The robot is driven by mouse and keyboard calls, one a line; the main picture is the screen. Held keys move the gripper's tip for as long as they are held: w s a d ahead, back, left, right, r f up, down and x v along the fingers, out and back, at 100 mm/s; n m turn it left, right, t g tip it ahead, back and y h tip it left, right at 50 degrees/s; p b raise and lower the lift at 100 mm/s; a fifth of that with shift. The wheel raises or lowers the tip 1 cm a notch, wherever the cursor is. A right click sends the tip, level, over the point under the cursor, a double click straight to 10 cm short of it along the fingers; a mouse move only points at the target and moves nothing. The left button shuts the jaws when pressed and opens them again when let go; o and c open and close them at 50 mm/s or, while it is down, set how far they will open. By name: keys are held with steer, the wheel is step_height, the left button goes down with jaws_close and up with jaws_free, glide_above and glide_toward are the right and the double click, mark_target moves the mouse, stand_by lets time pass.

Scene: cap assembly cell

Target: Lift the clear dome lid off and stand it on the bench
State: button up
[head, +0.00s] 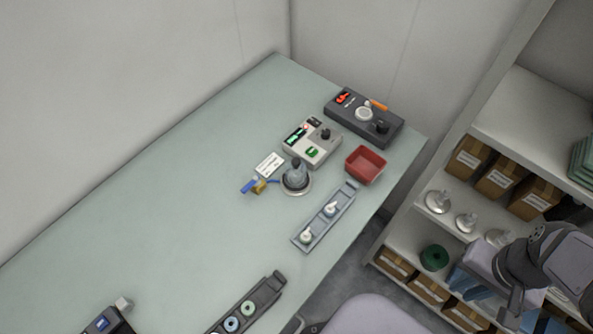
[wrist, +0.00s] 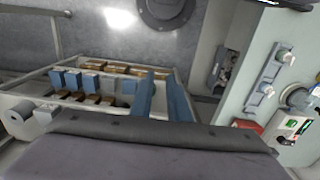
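What is under the dome is too small to make out. A round shape (wrist: 299,97) at the right edge of the wrist view may be the same assembly. My gripper (head: 514,300) is at the lower right of the head view, over the shelf side and well away from the dome.
Close around the dome are a red tray (head: 366,164), a pale control box (head: 312,142), a white card (head: 269,165) and a grey strip (head: 325,217) with white pieces. A dark box (head: 365,118) stands behind. Shelves with cartons (head: 467,157) stand right.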

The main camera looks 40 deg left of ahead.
steer(key=o, duration=1)
steer(key=shift+w, duration=0.1)
